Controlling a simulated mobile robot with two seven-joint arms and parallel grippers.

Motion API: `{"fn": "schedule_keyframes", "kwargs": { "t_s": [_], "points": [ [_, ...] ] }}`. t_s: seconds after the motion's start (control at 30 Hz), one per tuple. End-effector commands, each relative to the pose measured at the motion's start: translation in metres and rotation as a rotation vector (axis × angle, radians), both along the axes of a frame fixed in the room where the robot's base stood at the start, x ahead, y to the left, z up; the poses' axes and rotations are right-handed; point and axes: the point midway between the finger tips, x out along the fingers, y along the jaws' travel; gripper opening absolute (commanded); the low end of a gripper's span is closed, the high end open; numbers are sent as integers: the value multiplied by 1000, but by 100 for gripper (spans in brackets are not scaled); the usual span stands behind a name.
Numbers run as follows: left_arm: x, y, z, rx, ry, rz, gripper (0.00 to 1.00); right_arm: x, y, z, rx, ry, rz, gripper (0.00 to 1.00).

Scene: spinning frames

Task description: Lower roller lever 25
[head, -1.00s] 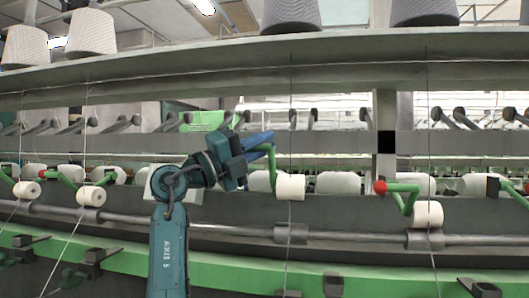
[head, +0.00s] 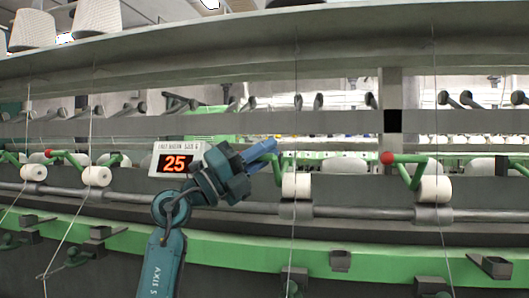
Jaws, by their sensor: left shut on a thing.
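A green roller lever (head: 277,172) with a white roller (head: 296,185) stands right of the middle in the head view, its roller just above the grey horizontal bar. A sign (head: 175,162) with a lit red 25 is left of it, partly covered by my arm. My left gripper (head: 262,150) reaches up from the lower left. Its blue fingers are shut on the top end of this lever, and they hide its knob. My right gripper is not in view.
A neighbouring green lever with a red knob (head: 387,158) and white roller (head: 434,189) stands to the right. More levers (head: 62,164) are at the left. A thin thread (head: 295,90) runs down past the held lever's roller. A green rail (head: 390,246) crosses below.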

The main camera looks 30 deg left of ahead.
Motion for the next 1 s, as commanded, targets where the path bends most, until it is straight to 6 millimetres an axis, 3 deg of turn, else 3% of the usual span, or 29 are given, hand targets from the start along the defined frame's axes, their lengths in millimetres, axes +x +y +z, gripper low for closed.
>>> {"fn": "schedule_keyframes", "kwargs": {
  "t_s": [0.23,0.27,0.5,0.83,1.0],
  "points": [
    [-1,-1,-1,1,0,-2,0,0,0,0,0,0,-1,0],
    [-1,-1,-1,1,0,-2,15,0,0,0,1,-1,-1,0],
    [0,-1,-1,1,0,-1,35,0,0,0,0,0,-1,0],
    [-3,3,-4,1,1,1,35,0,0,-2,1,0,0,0],
    [-20,17,-19,5,3,5,35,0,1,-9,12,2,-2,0]
  ]
}}
